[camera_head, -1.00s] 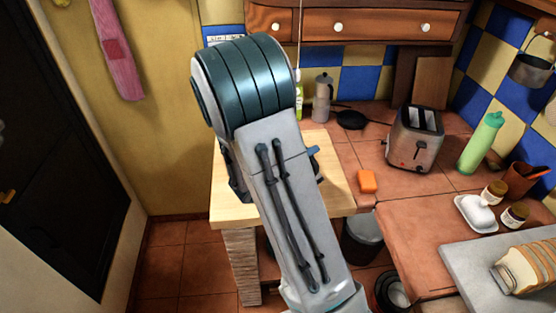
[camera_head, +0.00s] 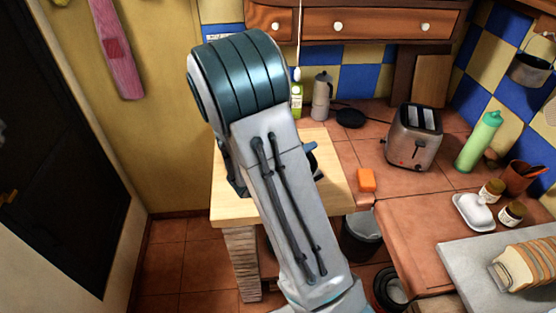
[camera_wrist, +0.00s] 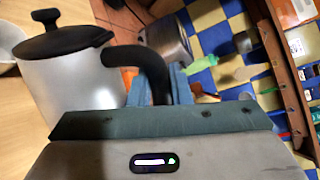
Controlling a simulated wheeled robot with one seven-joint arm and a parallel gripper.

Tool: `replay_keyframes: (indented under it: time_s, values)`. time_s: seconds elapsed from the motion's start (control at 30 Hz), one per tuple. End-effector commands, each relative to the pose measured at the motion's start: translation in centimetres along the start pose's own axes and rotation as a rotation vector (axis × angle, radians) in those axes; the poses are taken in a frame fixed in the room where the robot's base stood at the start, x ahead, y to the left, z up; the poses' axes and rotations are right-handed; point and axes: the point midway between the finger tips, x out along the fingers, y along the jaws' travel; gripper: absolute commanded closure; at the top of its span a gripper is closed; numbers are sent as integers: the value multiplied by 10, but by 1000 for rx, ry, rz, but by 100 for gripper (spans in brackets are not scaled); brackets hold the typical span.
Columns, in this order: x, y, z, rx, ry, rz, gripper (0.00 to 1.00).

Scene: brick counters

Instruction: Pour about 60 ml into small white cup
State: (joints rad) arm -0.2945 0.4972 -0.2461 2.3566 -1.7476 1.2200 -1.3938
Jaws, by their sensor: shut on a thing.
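A silver pot (camera_wrist: 85,95) with a black lid and black handle (camera_wrist: 150,68) fills the left of the wrist view and looks tilted there. My gripper (camera_wrist: 158,88) is shut on the handle; its blue-green fingers show on either side of it. A pale rounded thing (camera_wrist: 6,50) is cut off at the left edge of the wrist view, behind the pot; it may be the small white cup, but I cannot tell. The pot's spout and any liquid are not visible.
A light wooden block-top (camera_head: 232,207) lies below my arm. To its right the tiled counter holds an orange sponge (camera_head: 366,180), a toaster (camera_head: 414,137), a green bottle (camera_head: 479,142) and a butter dish (camera_head: 474,212). A moka pot (camera_head: 321,97) stands at the back.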

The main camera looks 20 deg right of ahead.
Motion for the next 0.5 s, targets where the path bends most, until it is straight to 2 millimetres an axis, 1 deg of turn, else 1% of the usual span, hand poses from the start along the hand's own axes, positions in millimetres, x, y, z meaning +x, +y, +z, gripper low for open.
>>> replay_keyframes:
  time_s: [0.5]
  values:
    - [-1,-4,6,-39,7,-2,100]
